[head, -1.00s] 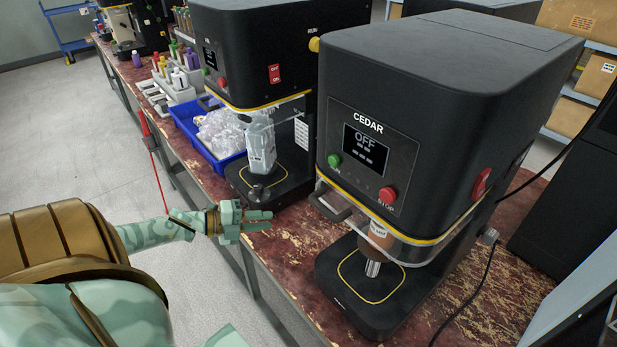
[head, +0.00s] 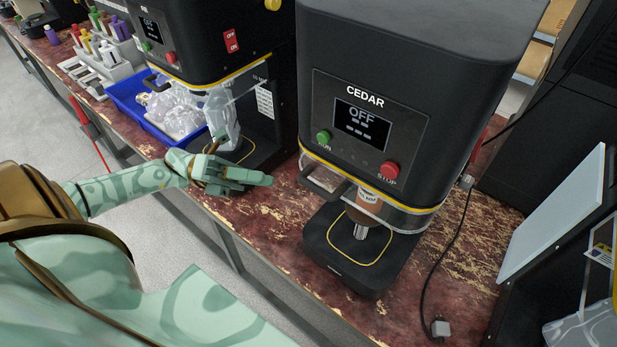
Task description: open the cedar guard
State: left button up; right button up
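The black CEDAR machine (head: 470,120) stands right of centre, its screen reading OFF. Its cedar guard (head: 395,214) is a clear band under the yellow edge of the head, with a dark handle (head: 322,184) at its left front. The band's lower edge hangs above the black base plate. A brown-and-metal part shows behind the clear band. My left gripper (head: 262,181) points right, a short gap left of the handle and touching nothing that I can see. Its fingers overlap from this angle, so their opening is unclear. My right gripper is out of view.
A second black machine (head: 205,35) with a clear bag stands to the left, beside a blue bin (head: 125,95) of clear bags. A cable (head: 452,250) and grey plug lie right of CEDAR. Bare worn red benchtop (head: 275,225) lies in front of my gripper.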

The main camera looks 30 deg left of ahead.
aim_at(311, 183)
pick_arm(q)
jog(key=p+x, duration=0.2)
jog(key=x, duration=0.9)
jog(key=shift+r+p, duration=0.1)
jog(key=shift+p, duration=0.2)
jog(key=shift+d, duration=0.15)
grip_shut()
